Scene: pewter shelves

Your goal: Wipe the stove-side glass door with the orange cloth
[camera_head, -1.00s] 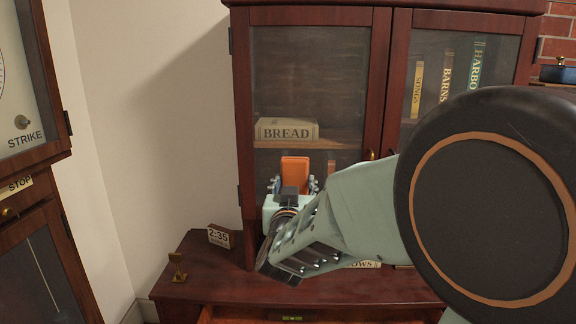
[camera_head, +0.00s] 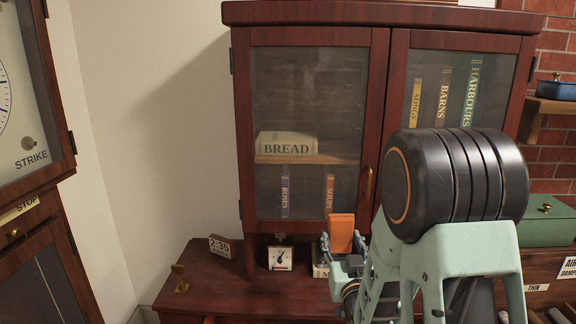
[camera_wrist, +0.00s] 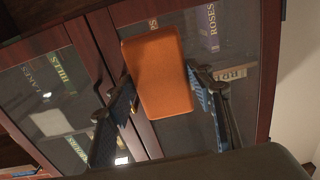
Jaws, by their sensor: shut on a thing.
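The orange cloth (camera_head: 341,233), a flat upright block, is held in my gripper (camera_head: 343,262) in front of the cabinet's lower edge, near where the two doors meet. In the wrist view the cloth (camera_wrist: 158,75) sits between both fingers of my gripper (camera_wrist: 160,88), which is shut on it. The left glass door (camera_head: 310,95) shows whole; the right glass door (camera_head: 432,75) is partly hidden by my arm. No stove is clearly visible, so I cannot tell for certain which door is stove-side. Whether the cloth touches glass is unclear.
A brass door handle (camera_head: 368,184) sticks out at the middle. A small dial (camera_head: 280,258) and a 2:35 block (camera_head: 220,246) are on the wooden ledge (camera_head: 225,285). A green box (camera_head: 545,222) stands at right.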

